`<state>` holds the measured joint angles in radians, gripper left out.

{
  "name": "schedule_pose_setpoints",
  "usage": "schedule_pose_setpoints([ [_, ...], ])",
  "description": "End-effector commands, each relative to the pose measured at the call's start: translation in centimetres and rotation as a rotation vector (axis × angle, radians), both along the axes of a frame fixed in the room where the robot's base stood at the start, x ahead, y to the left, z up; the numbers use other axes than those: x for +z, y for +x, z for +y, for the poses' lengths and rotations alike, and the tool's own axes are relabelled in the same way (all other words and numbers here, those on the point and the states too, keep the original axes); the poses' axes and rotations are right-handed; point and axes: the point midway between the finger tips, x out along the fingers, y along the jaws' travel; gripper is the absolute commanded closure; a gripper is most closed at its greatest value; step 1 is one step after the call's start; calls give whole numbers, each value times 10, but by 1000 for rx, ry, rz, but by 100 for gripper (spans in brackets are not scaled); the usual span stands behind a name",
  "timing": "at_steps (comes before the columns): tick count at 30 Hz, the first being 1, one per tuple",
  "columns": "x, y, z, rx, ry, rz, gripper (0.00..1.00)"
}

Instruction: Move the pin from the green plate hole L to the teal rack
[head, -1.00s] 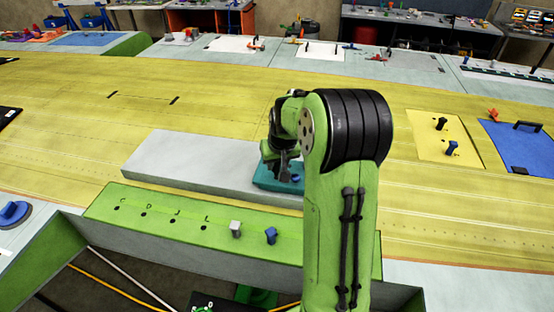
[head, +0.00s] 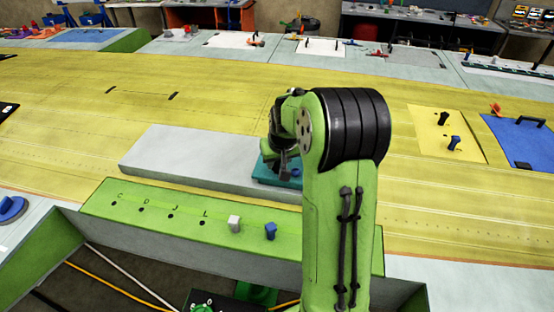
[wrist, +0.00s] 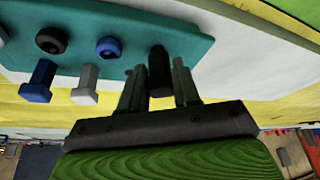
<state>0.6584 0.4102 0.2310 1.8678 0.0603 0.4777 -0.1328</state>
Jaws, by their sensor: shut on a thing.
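My gripper (wrist: 158,85) is shut on a black pin (wrist: 160,70), which stands between its two fingers. The gripper is over the teal rack (wrist: 195,42), close to its edge; I cannot tell whether the pin's end is seated in it. In the head view my gripper (head: 280,168) is at the teal rack (head: 264,176), and the held pin cannot be made out. The green plate (head: 145,200) is in front, with its holes marked C, D, J and L. Hole L (head: 202,223) looks empty.
The rack holds a blue pin (wrist: 39,82), a grey pin (wrist: 87,85) and two more pieces, one black (wrist: 51,41) and one blue (wrist: 108,47), left of my gripper. A grey block (head: 180,160) carries the rack. Grey (head: 234,223) and blue (head: 270,230) pins stand in the green plate.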

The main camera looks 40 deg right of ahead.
Motion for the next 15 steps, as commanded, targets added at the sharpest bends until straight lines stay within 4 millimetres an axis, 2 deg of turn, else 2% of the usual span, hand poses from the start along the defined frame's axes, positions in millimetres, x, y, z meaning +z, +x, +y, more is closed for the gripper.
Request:
schedule_pose_setpoints([
  [3, -8, 0, 0, 0, 0, 0, 99],
  [10, -7, 0, 0, 0, 0, -1, 99],
  [11, -7, 0, 0, 0, 0, -1, 66],
  [15, -7, 0, 0, 0, 0, -1, 44],
])
